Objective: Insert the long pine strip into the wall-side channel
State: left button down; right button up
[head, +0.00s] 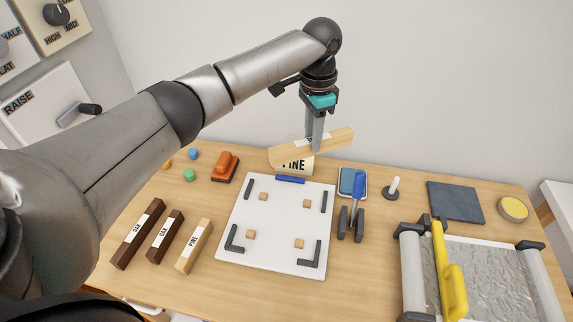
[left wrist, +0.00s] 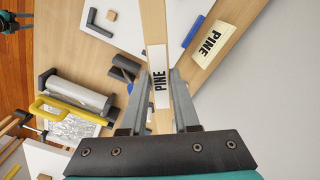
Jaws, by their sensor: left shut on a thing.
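My left gripper (head: 317,146) is shut on a pale pine strip (head: 341,139), held in the air above the far edge of the white board (head: 275,225), slightly tilted in the head view. In the left wrist view the strip (left wrist: 154,22) runs between the fingers (left wrist: 160,112), with its PINE label facing that camera. The board has dark straight guides (head: 250,189) at its far side and dark L-shaped guides (head: 234,240) at its near corners. A blue bar (head: 290,180) lies at its wall-side edge. I cannot make out the wall-side channel clearly.
A cream PINE card (head: 297,169) is behind the strip, near the wall. Two dark strips (head: 137,234) and another pine strip (head: 194,246) lie left of the board. Small wooden cubes (head: 251,234) sit on the board. A yellow-handled tool (head: 438,270) and grey tray stand right.

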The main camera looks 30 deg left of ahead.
pick_arm(q)
jog(key=a+f+m, duration=0.3)
jog(key=f, duration=0.3)
jog(key=a+f+m+p, duration=0.1)
jog(key=a+f+m, duration=0.2)
jog(key=f, duration=0.3)
jog(key=shift+s+f+m, duration=0.2)
jog(key=shift+f+m, duration=0.05)
jog(key=shift+m, duration=0.15)
pick_arm(e)
jog(key=shift+d+r, duration=0.45)
jog(key=shift+r, duration=0.1)
jog(key=shift+r, duration=0.15)
pick_arm(q)
jog(key=shift+a+f+b, duration=0.1)
jog(key=shift+f+b, duration=1.3)
jog(key=shift+f, duration=0.75)
pick_arm(e)
notch_tip(320, 180, down, 3)
jog(key=shift+r, duration=0.15)
